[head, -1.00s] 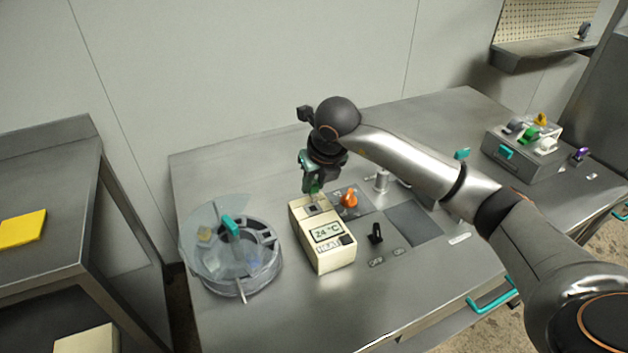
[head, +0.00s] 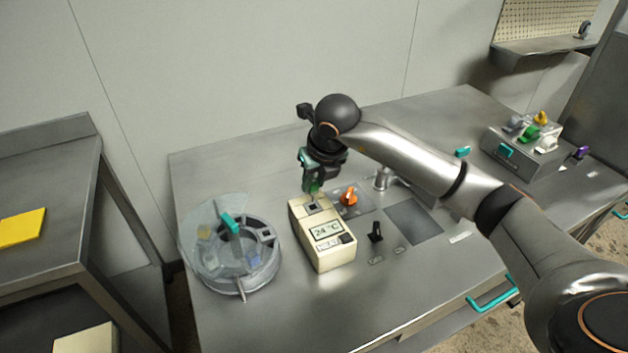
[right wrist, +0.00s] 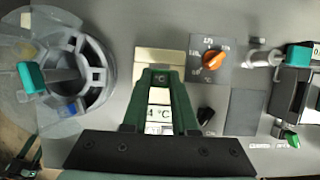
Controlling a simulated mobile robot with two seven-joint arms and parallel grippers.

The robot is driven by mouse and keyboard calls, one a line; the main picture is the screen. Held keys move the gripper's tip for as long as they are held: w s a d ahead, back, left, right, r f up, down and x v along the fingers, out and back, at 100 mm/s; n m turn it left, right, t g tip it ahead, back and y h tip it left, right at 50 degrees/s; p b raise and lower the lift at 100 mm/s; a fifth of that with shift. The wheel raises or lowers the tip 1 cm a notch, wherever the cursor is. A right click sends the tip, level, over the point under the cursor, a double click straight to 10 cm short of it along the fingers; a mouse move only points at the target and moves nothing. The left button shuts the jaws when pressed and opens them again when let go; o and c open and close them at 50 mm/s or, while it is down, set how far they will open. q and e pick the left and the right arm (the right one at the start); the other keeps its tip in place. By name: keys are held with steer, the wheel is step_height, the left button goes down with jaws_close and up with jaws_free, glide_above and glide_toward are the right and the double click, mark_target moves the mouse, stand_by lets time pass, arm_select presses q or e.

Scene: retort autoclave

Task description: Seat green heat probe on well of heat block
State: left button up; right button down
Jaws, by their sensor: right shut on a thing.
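The heat block (head: 322,243) is a cream box near the middle of the table, with a "24 °C" display on its sloped front. Its dark well (head: 312,207) is on the top face at the back. My right gripper (head: 312,187) points down just above the well end of the block. It is shut on the green heat probe (head: 311,189), of which only a small green part shows at the fingertips. In the right wrist view the green fingers (right wrist: 160,78) hide much of the block (right wrist: 160,60). I cannot tell whether the probe's tip touches the well. My left gripper is out of view.
A round clear-lidded centrifuge-like drum (head: 235,255) with a teal handle stands close left of the block. An orange knob (head: 349,196) and a black switch (head: 376,232) are close right. A grey box with coloured pieces (head: 522,150) stands far right. The front table area is clear.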

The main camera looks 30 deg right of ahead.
mark_target(315, 194)
steer(key=shift+f, duration=0.2)
stand_by(0.4)
steer(key=shift+f+b, duration=0.75)
steer(key=shift+b, duration=0.05)
steer(key=shift+f+b, duration=0.6)
steer(key=shift+f, duration=0.05)
steer(key=shift+f+b, duration=0.65)
steer(key=shift+b, duration=0.15)
stand_by(1.2)
stand_by(0.4)
steer(key=shift+c, duration=1.1)
jaws_free()
